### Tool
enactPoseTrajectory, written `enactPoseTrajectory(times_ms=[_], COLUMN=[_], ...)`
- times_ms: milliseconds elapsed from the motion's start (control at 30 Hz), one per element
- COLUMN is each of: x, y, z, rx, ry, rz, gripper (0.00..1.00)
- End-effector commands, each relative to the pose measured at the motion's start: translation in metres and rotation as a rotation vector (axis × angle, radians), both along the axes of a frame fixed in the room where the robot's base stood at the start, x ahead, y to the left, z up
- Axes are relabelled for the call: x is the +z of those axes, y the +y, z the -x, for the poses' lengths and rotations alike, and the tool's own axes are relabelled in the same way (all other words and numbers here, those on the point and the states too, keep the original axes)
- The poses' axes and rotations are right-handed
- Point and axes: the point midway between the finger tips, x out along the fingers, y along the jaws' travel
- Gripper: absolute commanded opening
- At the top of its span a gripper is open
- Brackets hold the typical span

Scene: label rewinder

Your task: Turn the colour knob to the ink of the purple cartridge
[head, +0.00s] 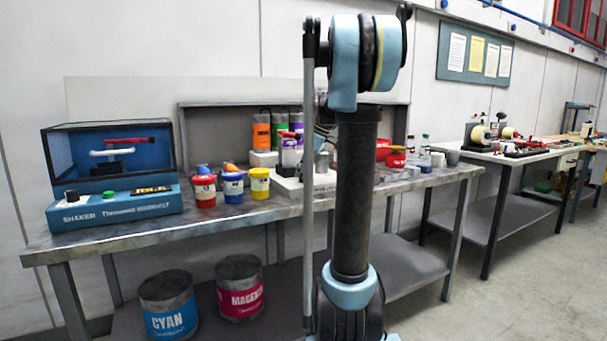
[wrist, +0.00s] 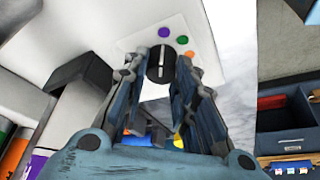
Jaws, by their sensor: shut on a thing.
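The black colour knob (wrist: 161,67) sits on a white plate with purple (wrist: 164,32), green (wrist: 183,40) and orange (wrist: 189,54) dots. Its pale line runs roughly upward in the wrist view, toward the purple dot. My gripper (wrist: 162,74) has one finger on each side of the knob and is shut on it. The purple cartridge (head: 296,127) stands at the back of the bench, right of the green (head: 279,128) and orange (head: 262,135) ones. Its lower part shows in the wrist view (wrist: 36,164).
A blue shaker (head: 115,207) stands at the bench's left. Red, blue and yellow ink pots (head: 259,184) stand between it and the white machine (head: 290,186). A red bowl (head: 396,160) is to the right. Cyan (head: 170,323) and magenta (head: 241,301) drums are below.

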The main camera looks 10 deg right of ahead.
Motion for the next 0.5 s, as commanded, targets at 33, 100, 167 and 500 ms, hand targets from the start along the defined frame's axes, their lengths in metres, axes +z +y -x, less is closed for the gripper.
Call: enactPoseTrajectory(times_ms=[33, 100, 167, 500], x=[0.0004, 0.0004, 0.0003, 0.0002], y=[-0.0014, -0.0014, -0.0015, -0.0015], z=[-0.0017, -0.0017, -0.0016, -0.0013], rx=[-0.001, 0.002, 0.002, 0.001], ry=[-0.003, -0.003, -0.003, -0.003], rz=[0.002, 0.002, 0.002, 0.002], gripper=[0.02, 0.02, 0.02, 0.46])
